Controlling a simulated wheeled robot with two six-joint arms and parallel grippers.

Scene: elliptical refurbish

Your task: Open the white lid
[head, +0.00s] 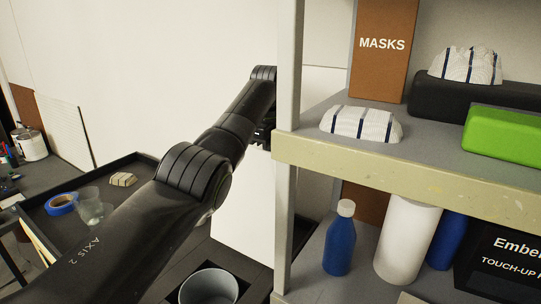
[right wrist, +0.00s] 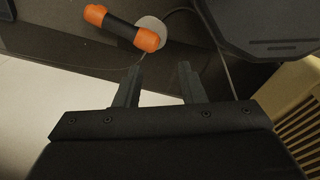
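I cannot tell for sure which thing is the white lid. A white panel (head: 243,212) stands upright below my left arm in the head view, partly hidden by the arm and the shelf post. A blue bottle (head: 339,244) on the lower shelf has a white cap (head: 346,208). My left arm reaches up from the lower left. Its gripper (head: 263,137) is small and partly hidden behind the shelf post, so its fingers are unclear. In the right wrist view my right gripper (right wrist: 158,85) is open, with nothing between its fingers.
The shelf (head: 400,161) fills the right side, holding cloths, a MASKS box (head: 382,50) and a green case (head: 502,134). A dark tray (head: 140,160) stands left; a grey bin (head: 208,288) sits low. An orange-and-black cylinder (right wrist: 125,29) lies beyond the right gripper.

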